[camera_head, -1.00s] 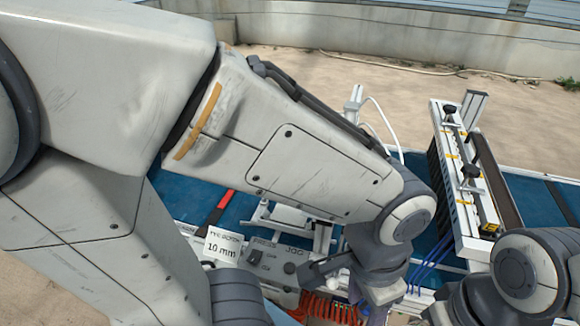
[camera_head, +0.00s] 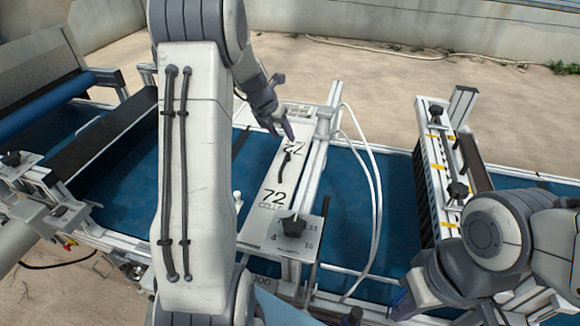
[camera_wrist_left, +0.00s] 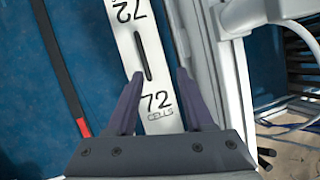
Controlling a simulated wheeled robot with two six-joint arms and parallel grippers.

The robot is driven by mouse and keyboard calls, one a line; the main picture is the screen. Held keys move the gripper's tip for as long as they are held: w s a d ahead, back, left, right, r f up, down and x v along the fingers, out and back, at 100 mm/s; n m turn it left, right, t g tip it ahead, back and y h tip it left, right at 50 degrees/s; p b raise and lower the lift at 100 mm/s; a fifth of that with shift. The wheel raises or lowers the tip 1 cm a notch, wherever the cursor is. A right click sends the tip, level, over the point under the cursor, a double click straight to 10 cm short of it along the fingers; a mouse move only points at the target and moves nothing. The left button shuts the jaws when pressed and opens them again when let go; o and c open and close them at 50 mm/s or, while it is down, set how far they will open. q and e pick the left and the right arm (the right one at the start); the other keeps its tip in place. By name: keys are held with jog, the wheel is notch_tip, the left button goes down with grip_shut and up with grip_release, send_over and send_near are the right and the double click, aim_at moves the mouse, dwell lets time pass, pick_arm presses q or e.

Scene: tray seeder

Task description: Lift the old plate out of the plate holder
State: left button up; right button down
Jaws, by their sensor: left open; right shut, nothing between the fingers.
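The old plate (camera_head: 272,186) is a long white strip marked 72 CELLS with a dark slot. It lies over the blue belt, beside the upright rail of its holder (camera_head: 318,165). In the left wrist view the plate (camera_wrist_left: 129,42) runs between the fingers. My left gripper (camera_head: 282,129) is open over the plate's far part in the head view; it also shows in the left wrist view (camera_wrist_left: 160,74), one finger on either side of the strip. I cannot tell whether they touch it.
A black star knob (camera_head: 294,226) stands near the plate's near end. A white hose (camera_head: 375,180) loops right of the rail. A white bar unit with black knobs (camera_head: 440,165) stands further right. Blue belt (camera_head: 340,215) lies between. My left forearm covers the middle left.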

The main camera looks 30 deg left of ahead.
pick_arm(q)
jog(key=n+b, duration=0.2)
jog(key=b, duration=0.1)
send_near(284, 161)
jog(key=b+x, duration=0.1)
jog(key=x, duration=0.4)
jog(key=shift+f, duration=0.2)
jog(key=shift+x, duration=2.65)
jog(key=shift+s+d, duration=0.15)
grip_shut()
pick_arm(e)
jog(key=f, duration=0.5)
jog(key=shift+w+d+f, duration=0.15)
jog(key=shift+w+f, duration=0.1)
jog(key=shift+w, duration=0.1)
pick_arm(q)
jog(key=shift+r, duration=0.1)
